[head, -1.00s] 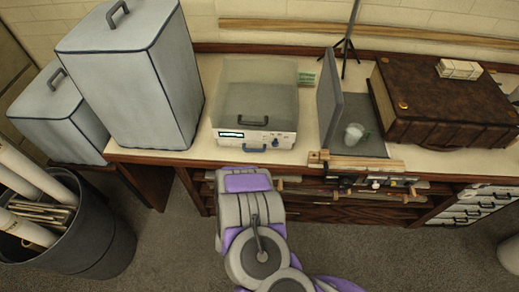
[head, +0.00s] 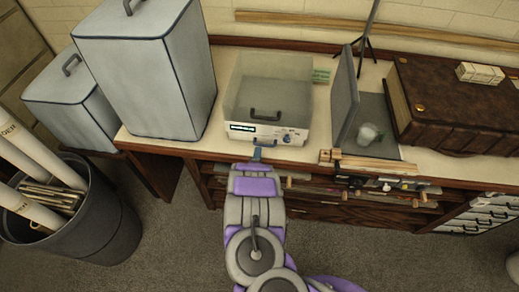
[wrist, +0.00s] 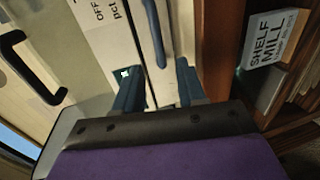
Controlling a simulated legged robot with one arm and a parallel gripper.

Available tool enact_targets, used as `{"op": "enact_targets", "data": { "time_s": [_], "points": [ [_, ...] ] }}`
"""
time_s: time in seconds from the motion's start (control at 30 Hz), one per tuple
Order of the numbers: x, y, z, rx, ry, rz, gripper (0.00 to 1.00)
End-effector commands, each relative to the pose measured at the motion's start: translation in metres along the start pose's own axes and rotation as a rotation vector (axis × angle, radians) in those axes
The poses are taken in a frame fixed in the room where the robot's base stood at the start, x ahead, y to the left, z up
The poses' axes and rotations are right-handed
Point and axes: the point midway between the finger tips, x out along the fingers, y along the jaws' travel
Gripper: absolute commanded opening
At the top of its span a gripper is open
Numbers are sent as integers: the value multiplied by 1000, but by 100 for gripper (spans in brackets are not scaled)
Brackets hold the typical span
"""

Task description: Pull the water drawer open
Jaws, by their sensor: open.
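The white unit (head: 262,133) with a lit display, a knob and a clear lid stands at the bench's front edge. In the wrist view its pale front (wrist: 128,30) runs steeply across the picture. A blue bar handle (wrist: 155,32), which looks like the drawer's, lies on that front. My gripper (head: 257,154) is just below the unit's front in the head view. In the wrist view my gripper (wrist: 158,80) is open and empty, with the near end of the handle in line with the gap between its fingers. I cannot tell whether they touch it. The drawer looks shut.
An open wooden shelf with a labelled pad (wrist: 268,40) is close beside my gripper. A large grey case (head: 150,75) stands left of the unit. A wooden rack with small tools (head: 372,165) juts out at the right. The floor before the bench is clear.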

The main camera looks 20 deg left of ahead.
Motion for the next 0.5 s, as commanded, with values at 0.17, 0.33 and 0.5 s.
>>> {"op": "enact_targets", "data": {
  "time_s": [0.17, 0.33, 0.5],
  "points": [
    [24, -1, 0, -3, 1, 4, 40],
    [40, 0, 6, 3, -1, 4, 40],
    [47, 1, 6, 5, 0, 3, 40]
  ]
}}
